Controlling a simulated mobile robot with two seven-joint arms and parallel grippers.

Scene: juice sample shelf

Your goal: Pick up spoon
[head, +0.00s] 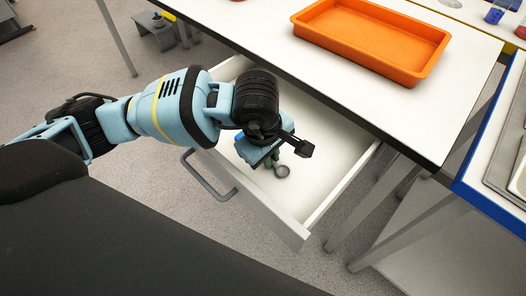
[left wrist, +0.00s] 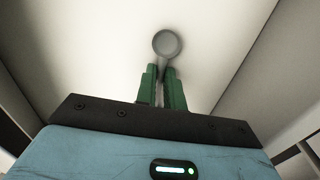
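The grey metal spoon (head: 282,171) is in the open drawer, with its round bowl showing beyond my left gripper. In the left wrist view, the spoon's bowl (left wrist: 166,43) lies ahead of the fingertips, and its handle runs back between the green fingers. My left gripper (head: 273,161) reaches down into the drawer. In the left wrist view, the left gripper (left wrist: 161,72) has its fingers close together on both sides of the handle, with almost no gap. The rest of the handle is hidden by the gripper. My right gripper is not in view.
The white drawer (head: 338,178) is pulled out below the white table (head: 255,30), and otherwise looks empty. Its front has a grey handle (head: 208,182). An orange tray (head: 372,42) stands on the table above. A blue-edged table (head: 490,195) is at the right.

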